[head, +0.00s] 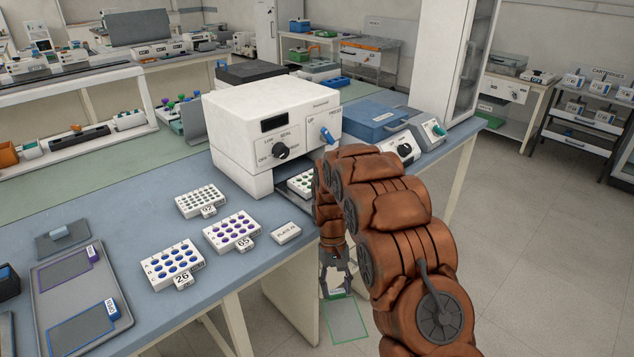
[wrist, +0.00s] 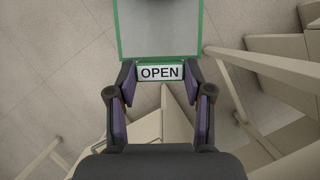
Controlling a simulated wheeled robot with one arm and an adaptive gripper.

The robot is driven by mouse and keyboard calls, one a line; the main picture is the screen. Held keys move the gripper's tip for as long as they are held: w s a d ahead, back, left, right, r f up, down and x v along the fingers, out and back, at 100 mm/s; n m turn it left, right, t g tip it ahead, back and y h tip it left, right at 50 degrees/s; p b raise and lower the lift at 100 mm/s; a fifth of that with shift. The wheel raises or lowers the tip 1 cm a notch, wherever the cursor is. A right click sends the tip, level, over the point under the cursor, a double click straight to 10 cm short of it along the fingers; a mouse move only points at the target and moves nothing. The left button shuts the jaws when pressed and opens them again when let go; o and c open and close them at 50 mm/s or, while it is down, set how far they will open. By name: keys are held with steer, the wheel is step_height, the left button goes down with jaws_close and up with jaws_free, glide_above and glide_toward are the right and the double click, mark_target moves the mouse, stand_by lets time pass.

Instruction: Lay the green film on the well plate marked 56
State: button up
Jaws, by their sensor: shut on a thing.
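The green film (head: 346,318) is a clear sheet with a green border, hanging over the floor past the bench's front edge. In the wrist view the film (wrist: 128,54) has a white tab marked OPEN (wrist: 160,72), between my fingertips. My gripper (head: 338,288) is shut on this tab, with the sheet beyond the fingers. Three well plates stand on the bench, seemingly marked 92 (head: 201,200), 65 (head: 231,231) and 26 (head: 172,264). Another well plate (head: 300,184) sits in the sealer's opening, partly behind my arm; its number is hidden. I read no 56.
The white sealer (head: 268,112) stands on the blue bench (head: 130,215), with a blue box (head: 372,122) to its right. A PLATE IN sign (head: 286,233) lies near the front edge. A grey tray (head: 80,300) is at left.

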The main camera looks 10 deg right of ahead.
steer(key=x, duration=0.3)
steer(key=shift+d, duration=0.1)
steer(key=s+v, duration=0.1)
steer(key=v, duration=1.2)
steer(key=shift+s+r, duration=0.3)
steer(key=shift+r, duration=0.35)
